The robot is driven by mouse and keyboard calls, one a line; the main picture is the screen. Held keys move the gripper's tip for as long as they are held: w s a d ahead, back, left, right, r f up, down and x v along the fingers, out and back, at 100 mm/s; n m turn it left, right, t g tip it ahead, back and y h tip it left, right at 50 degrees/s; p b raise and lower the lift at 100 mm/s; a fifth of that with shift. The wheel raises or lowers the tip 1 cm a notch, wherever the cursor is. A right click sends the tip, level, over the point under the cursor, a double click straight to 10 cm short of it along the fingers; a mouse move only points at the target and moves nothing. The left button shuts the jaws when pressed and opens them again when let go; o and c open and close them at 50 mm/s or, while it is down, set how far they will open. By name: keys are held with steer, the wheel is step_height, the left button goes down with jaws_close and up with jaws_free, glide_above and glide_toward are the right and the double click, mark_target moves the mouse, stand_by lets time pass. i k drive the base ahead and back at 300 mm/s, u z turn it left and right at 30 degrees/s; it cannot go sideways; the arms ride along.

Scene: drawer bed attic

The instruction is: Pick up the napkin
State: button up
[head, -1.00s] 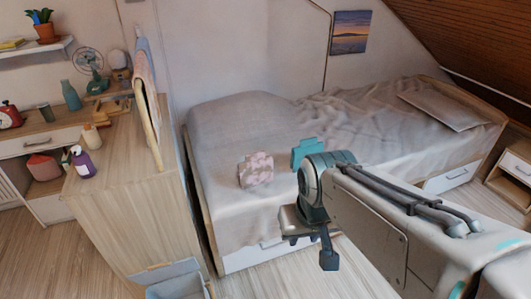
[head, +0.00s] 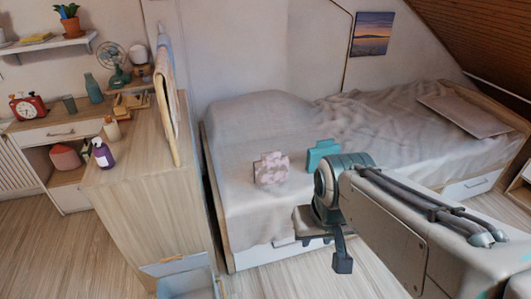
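No thing in view is plainly a napkin. A pink patterned piece (head: 271,170) that looks like cloth stands on the near side of the bed, and a teal piece (head: 322,156) of similar shape stands just to its right; I cannot tell whether either is the napkin. My gripper (head: 324,247) points down in front of the bed's near side, below and right of the pink piece in the picture. Its fingers are apart with nothing seen between them. My arm hides part of the bed behind it.
The bed (head: 262,115) has drawers below and a flat board (head: 465,115) on its far right. A wooden cabinet (head: 150,215) stands left, bearing a purple bottle (head: 104,154). A grey-blue bin (head: 186,283) sits at its foot. Bare floor (head: 280,284) lies in front of the bed.

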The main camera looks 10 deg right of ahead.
mark_target(273, 167)
steer(key=z, duration=0.3)
steer(key=i, duration=1.7)
steer(key=u, duration=0.1)
